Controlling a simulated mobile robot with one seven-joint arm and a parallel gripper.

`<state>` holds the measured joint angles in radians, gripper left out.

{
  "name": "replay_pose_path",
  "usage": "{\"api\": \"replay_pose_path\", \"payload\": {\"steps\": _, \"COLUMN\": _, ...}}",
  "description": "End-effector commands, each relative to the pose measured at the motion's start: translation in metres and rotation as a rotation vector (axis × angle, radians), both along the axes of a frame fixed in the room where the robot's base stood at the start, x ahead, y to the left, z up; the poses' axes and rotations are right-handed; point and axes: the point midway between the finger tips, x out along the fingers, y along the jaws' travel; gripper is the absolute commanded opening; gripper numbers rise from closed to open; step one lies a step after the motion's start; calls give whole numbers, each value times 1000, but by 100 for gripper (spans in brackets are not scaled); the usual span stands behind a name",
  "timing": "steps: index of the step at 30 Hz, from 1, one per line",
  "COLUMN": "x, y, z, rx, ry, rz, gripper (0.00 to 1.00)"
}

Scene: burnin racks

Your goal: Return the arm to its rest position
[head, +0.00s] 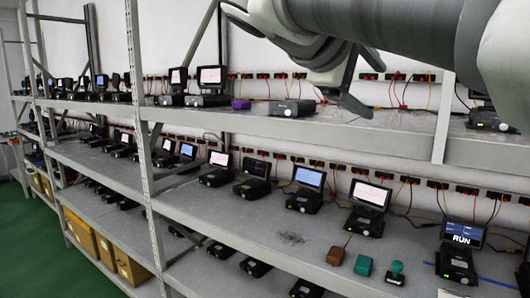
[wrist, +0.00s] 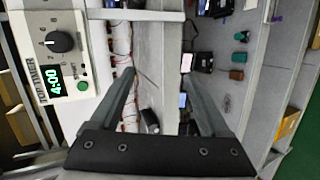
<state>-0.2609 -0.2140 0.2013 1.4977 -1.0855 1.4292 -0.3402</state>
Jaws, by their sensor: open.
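My gripper (wrist: 158,76) is open and empty. In the wrist view its two grey fingers stand apart, with shelf surface between and beyond them. In the head view my arm reaches in from the upper right, and the gripper (head: 348,92) hangs in front of the upper shelf, its fingers partly hidden behind one another. I cannot tell whether it touches anything, but no object shows between the fingers.
A metal rack (head: 400,140) holds several small devices with screens on its shelves. A brown block (head: 335,256), a teal block (head: 363,266) and a teal stamp-like item (head: 396,271) lie on the middle shelf. A white timer (wrist: 58,62) reading 4:00 is close at left in the wrist view.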

Motion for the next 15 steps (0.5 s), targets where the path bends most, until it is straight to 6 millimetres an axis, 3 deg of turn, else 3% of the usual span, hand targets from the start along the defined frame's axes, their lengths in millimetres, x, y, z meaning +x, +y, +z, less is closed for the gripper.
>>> {"api": "replay_pose_path", "payload": {"steps": 1, "x": -8, "y": -7, "z": -26, "rx": 57, "ry": 24, "rz": 1, "gripper": 80}}
{"api": "replay_pose_path", "payload": {"steps": 7, "x": -44, "y": -18, "z": -136, "rx": 361, "ry": 97, "rz": -17, "gripper": 80}}
{"api": "replay_pose_path", "payload": {"steps": 15, "x": -109, "y": -10, "z": -273, "rx": 850, "ry": 104, "rz": -157, "gripper": 80}}
